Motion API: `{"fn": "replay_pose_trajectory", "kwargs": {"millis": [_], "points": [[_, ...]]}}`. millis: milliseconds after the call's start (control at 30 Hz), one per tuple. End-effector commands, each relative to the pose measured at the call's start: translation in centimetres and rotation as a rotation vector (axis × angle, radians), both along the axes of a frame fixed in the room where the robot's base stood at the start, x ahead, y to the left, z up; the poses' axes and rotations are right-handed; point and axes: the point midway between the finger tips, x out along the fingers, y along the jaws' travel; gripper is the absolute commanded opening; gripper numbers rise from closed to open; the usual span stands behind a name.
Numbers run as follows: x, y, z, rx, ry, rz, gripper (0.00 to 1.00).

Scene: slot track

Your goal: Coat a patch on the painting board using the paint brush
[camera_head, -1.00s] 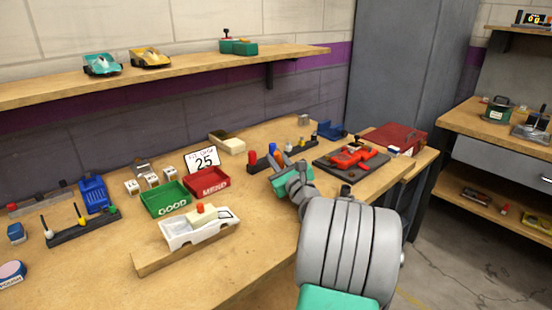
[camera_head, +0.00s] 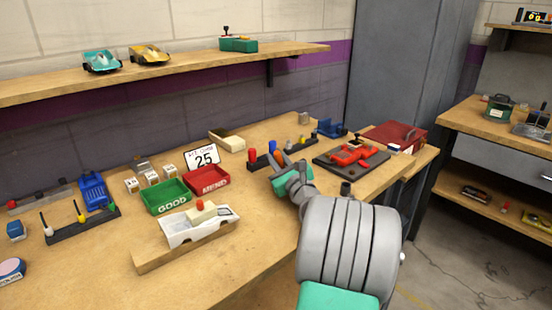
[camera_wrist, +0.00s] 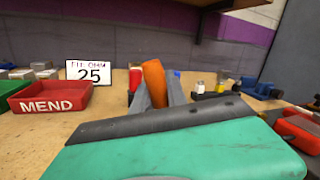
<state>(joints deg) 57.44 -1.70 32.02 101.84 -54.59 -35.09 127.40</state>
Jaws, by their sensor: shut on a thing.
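My gripper (camera_head: 285,165) is at the back middle of the bench, by a dark rack (camera_head: 303,148) of upright handles. In the wrist view its grey fingers (camera_wrist: 158,95) are shut around an orange handle (camera_wrist: 153,80). The handle's lower end is hidden behind my gripper's body, so I cannot tell whether it is the paint brush. At the left another dark rack (camera_head: 68,232) holds slim sticks with white and yellow ends, which may be brushes. A white car body (camera_head: 190,230) with a red knob rests on a wooden board (camera_head: 160,262). I cannot tell which thing is the painting board.
A green GOOD tray (camera_head: 167,200) and a red MEND tray (camera_head: 208,182) stand left of my arm, with a 25 sign (camera_head: 203,157) behind. A red part on a dark plate (camera_head: 330,163) lies to the right. The bench's front left is mostly clear.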

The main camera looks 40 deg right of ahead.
Motion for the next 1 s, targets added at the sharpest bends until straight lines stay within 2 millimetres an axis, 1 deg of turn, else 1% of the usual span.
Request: {"fn": "replay_pose_trajectory", "kwargs": {"millis": [167,267,400,1000], "points": [[0.0,0.0,-0.2,0.003,0.003,0.000,0.00],[0.0,0.0,0.3,0.003,0.003,0.000,0.00],[0.0,0.0,1.7,0.003,0.003,0.000,0.00],[0.0,0.0,7.0,0.002,0.000,0.000,0.00]]}}
